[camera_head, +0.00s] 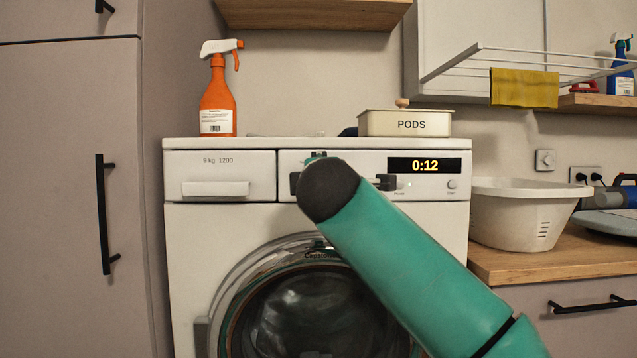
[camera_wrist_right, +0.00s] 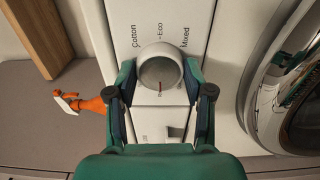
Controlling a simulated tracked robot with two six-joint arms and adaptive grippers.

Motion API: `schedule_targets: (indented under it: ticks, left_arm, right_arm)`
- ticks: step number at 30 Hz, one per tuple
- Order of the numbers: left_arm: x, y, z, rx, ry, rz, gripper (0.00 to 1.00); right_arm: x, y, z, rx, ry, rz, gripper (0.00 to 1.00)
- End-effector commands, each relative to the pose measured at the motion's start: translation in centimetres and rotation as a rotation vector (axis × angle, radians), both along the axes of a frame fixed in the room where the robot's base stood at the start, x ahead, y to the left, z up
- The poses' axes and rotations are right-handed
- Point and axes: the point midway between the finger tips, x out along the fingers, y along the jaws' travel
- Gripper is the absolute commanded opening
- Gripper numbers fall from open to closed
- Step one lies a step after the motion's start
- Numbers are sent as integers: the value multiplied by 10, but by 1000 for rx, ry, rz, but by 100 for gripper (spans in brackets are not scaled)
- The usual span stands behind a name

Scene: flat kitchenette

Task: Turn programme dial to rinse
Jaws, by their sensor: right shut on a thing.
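The washing machine (camera_head: 220,225) faces me with its door shut, and its display (camera_head: 424,165) reads 0:12. My right gripper (camera_wrist_right: 163,84) is shut on the dial, one finger on each side. In the head view my green right arm hides the dial. My left gripper is in neither view.
An orange spray bottle (camera_head: 217,105) and a PODS box (camera_head: 405,124) with a knobbed lid stand on the machine. A white basin (camera_head: 518,215) sits on the wooden counter at right. A drying rack (camera_head: 540,60) with a yellow cloth (camera_head: 524,88) hangs above it.

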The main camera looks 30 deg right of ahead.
Motion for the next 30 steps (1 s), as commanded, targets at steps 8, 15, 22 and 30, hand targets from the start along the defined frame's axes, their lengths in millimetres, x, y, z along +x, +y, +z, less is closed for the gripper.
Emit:
schedule_targets:
  ticks: [8, 15, 22, 30]
  left_arm:
    - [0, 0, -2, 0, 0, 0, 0]
    - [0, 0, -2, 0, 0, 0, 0]
    - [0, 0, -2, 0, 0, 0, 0]
    - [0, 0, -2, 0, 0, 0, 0]
  right_arm:
    - [3, 2, -6, 38, -7, 3, 17]
    - [3, 2, -6, 38, -7, 3, 17]
    - [3, 2, -5, 36, -9, 2, 77]
    - [1, 1, -2, 35, -16, 1, 78]
